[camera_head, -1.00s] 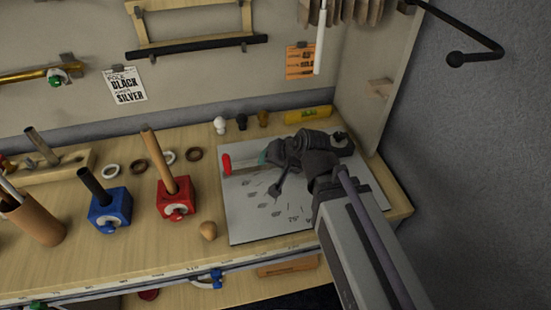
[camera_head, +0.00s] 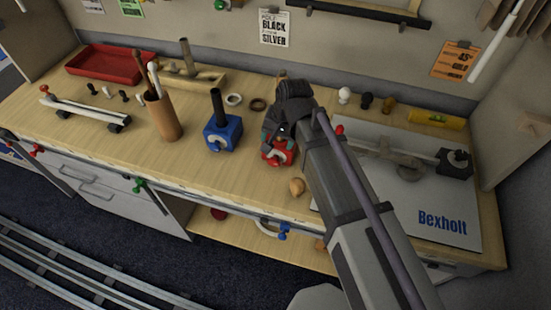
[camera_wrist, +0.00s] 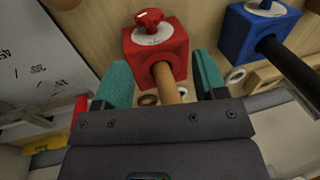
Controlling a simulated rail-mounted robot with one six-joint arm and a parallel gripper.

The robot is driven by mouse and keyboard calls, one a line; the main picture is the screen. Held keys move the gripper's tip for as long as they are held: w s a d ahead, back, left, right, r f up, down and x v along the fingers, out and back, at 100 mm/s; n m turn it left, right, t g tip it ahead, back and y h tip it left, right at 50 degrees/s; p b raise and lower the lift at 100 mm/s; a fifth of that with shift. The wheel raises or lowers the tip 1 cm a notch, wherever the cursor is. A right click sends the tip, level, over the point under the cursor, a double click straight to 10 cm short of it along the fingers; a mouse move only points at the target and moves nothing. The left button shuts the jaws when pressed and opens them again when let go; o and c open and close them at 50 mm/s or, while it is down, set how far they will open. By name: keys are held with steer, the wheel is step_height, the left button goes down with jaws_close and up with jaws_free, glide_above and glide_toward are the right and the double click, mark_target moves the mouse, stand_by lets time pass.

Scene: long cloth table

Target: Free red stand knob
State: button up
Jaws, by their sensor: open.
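The red stand (camera_head: 270,157) is a red block on the table, mostly covered by my gripper in the head view. In the wrist view the red stand (camera_wrist: 178,45) shows its front face with a white dial and a red knob (camera_wrist: 150,17). A wooden rod (camera_wrist: 164,80) rises from the block toward my gripper. My gripper (camera_wrist: 160,68) is open. Its two teal fingers stand on either side of the rod, with visible gaps, and hold nothing. In the head view my gripper (camera_head: 278,136) is over the red stand, hiding the rod.
A blue stand (camera_head: 222,133) with a dark rod is close to the left. A wooden egg-shaped piece (camera_head: 297,187) lies near the front edge. Rings (camera_head: 233,99) lie behind. A grey board (camera_head: 440,195) lies to the right, and a brown cup (camera_head: 162,117) stands left.

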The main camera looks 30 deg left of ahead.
mark_target(275, 160)
steer(key=shift+m, duration=0.3)
steer(key=b+x, duration=0.3)
steer(key=d+b+x, duration=0.1)
steer(key=b+x, duration=0.7)
steer(key=shift+s+d+f, duration=0.15)
steer(key=shift+d, duration=0.25)
